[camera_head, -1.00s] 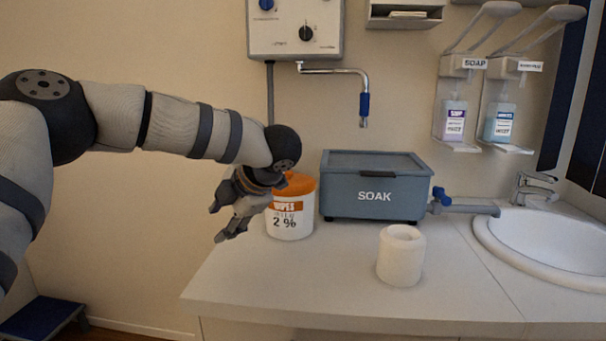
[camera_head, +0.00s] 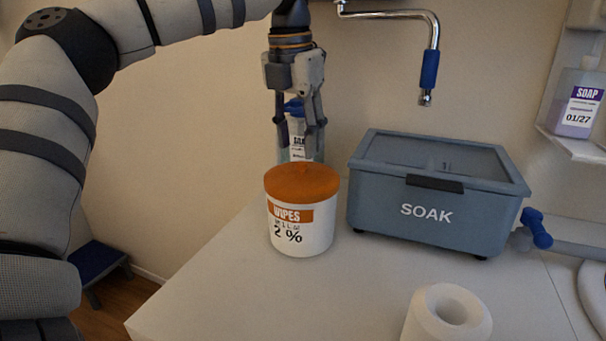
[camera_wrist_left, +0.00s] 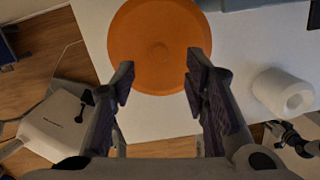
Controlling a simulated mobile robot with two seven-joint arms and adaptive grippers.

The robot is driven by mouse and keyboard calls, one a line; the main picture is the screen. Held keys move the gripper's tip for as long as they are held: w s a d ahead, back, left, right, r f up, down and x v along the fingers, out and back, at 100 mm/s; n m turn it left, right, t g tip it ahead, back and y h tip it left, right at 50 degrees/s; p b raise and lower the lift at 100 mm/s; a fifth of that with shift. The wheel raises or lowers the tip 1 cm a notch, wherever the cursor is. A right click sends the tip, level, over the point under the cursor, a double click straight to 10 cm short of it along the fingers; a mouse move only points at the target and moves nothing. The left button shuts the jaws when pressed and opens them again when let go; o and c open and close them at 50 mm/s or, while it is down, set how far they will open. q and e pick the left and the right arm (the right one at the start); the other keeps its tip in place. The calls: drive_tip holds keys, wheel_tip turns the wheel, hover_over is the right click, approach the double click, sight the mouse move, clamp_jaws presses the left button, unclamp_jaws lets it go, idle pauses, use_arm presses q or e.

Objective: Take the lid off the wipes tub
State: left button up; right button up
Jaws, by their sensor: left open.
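The wipes tub (camera_head: 318,240) is white with an orange label and stands upright on the counter. Its round orange lid (camera_head: 302,181) is on it, and fills the upper middle of the left wrist view (camera_wrist_left: 158,35). My left gripper (camera_head: 300,138) points down, open, just above the lid, with a visible gap below the fingertips. In the left wrist view its two fingers (camera_wrist_left: 158,82) are apart with nothing between them, overlapping the lid's near part. The tub's body is hidden under the lid there.
A bottle (camera_head: 298,150) with a blue top shows behind my left fingers. The grey SOAK box (camera_head: 430,208) stands close to the tub's right. A white roll (camera_head: 447,318) stands at the front right. The counter (camera_head: 235,285) is clear left of and before the tub.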

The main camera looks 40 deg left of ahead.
sight(302, 163)
use_arm(q)
drive_tip(key=f, duration=0.4)
drive_tip(key=shift+w+a+f, duration=0.1)
drive_tip(key=shift+w+f, duration=0.15)
drive_tip(key=shift+w, duration=0.15)
clamp_jaws()
drive_tip(key=shift+r, duration=0.15)
